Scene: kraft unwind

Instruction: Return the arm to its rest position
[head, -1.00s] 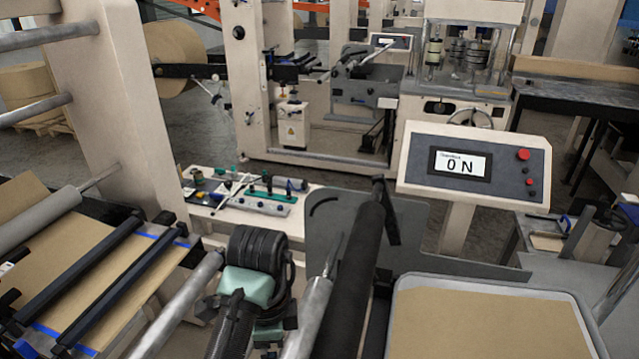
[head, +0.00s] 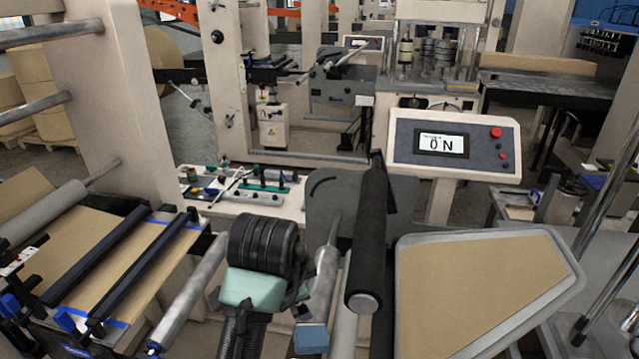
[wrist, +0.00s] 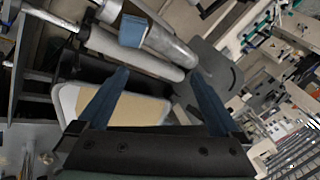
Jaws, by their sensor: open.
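My gripper (wrist: 158,74) shows in the wrist view with its two dark blue fingers spread apart and nothing between them. Beyond the fingers lie a grey tray-like surface with a tan sheet (wrist: 115,105) and grey rollers. In the head view my arm, with a black ribbed joint and a teal link, rises at the bottom centre. I cannot make out my fingers there. A blue block (head: 311,338) sits by the lower end of a silver roller, right of my arm. It also shows in the wrist view (wrist: 132,31).
A black roller (head: 370,240) stands close right of my arm. A control panel (head: 455,146) reads "0 N". The grey-rimmed tan surface (head: 402,300) is at lower right. A web table with black bars (head: 140,262) is at left. A bench with small tools (head: 280,204) lies behind.

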